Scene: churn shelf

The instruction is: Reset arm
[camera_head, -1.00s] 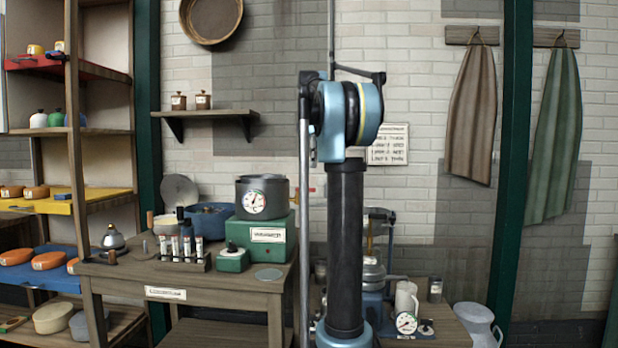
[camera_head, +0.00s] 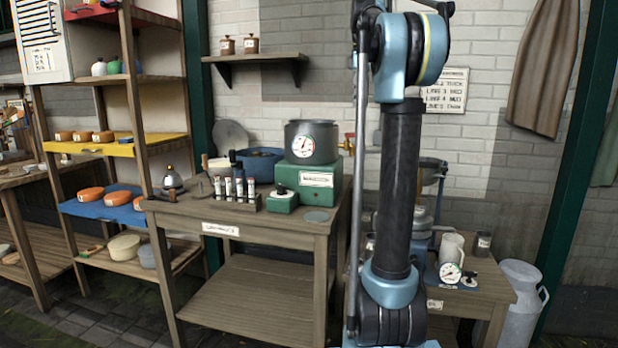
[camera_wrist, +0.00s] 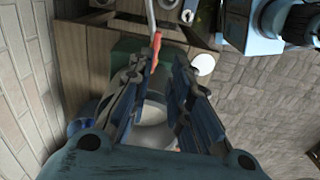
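My arm stands upright in the right half of the head view, in front of the wall and the right-hand bench. My gripper is not visible in the head view. In the wrist view my gripper (camera_wrist: 168,75) shows two dark blue-grey fingers spread apart, with nothing held between them. Beyond the fingers, a pale round pot interior (camera_wrist: 152,128) and a green block (camera_wrist: 128,60) show. An orange-red handle (camera_wrist: 155,48) lies near the left fingertip; I cannot tell if they touch.
A wooden table (camera_head: 265,222) carries a dark pot with a gauge (camera_head: 312,142) on a green heater (camera_head: 318,178), a vial rack (camera_head: 236,203) and a blue tub (camera_head: 262,166). A shelf unit (camera_head: 140,90) stands left. A milk can (camera_head: 520,300) stands right. Floor shows at lower left.

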